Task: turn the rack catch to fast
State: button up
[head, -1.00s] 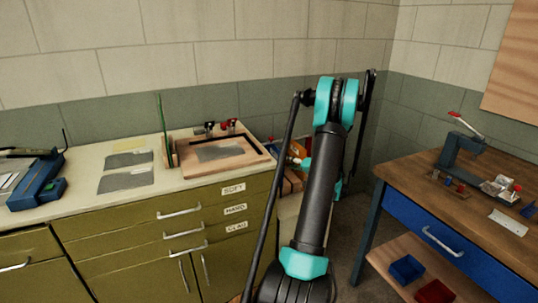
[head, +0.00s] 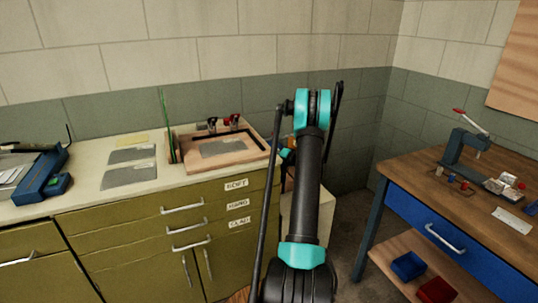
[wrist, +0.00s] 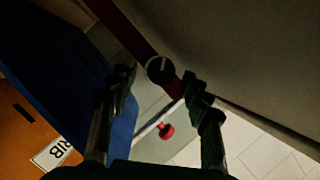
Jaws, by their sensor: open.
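In the wrist view a small round dark knob (wrist: 160,70) with a pale line across its face sits on a dark red strip; it looks like the rack catch. The line runs close to upright in the picture, leaning slightly. My gripper (wrist: 157,82) is open, with one fingertip on each side of the knob's lower part in the picture. I cannot tell whether the fingers touch it. No fast marking is readable. In the head view the gripper is hidden behind my arm, and the catch does not show.
In the wrist view a blue panel (wrist: 65,65) lies left, near an orange surface with a RIB label (wrist: 52,154). A red knob (wrist: 166,130) shows beyond the fingers. In the head view a green cabinet (head: 140,225) stands left and a workbench (head: 425,185) right.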

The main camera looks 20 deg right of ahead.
jog(key=shift+w+a+f, duration=0.15)
jog(key=shift+w+a, duration=0.15)
jog(key=shift+w, duration=0.3)
jog(key=shift+c, duration=0.6)
grip_shut()
jog(key=shift+d+f+m+t+y, duration=0.15)
jog(key=shift+m+t+y, duration=0.4)
jog(key=shift+m, duration=0.95)
jog(key=shift+f+m+t+y, duration=0.15)
jog(key=shift+m+t+y, duration=0.35)
jog(key=shift+m, duration=1)
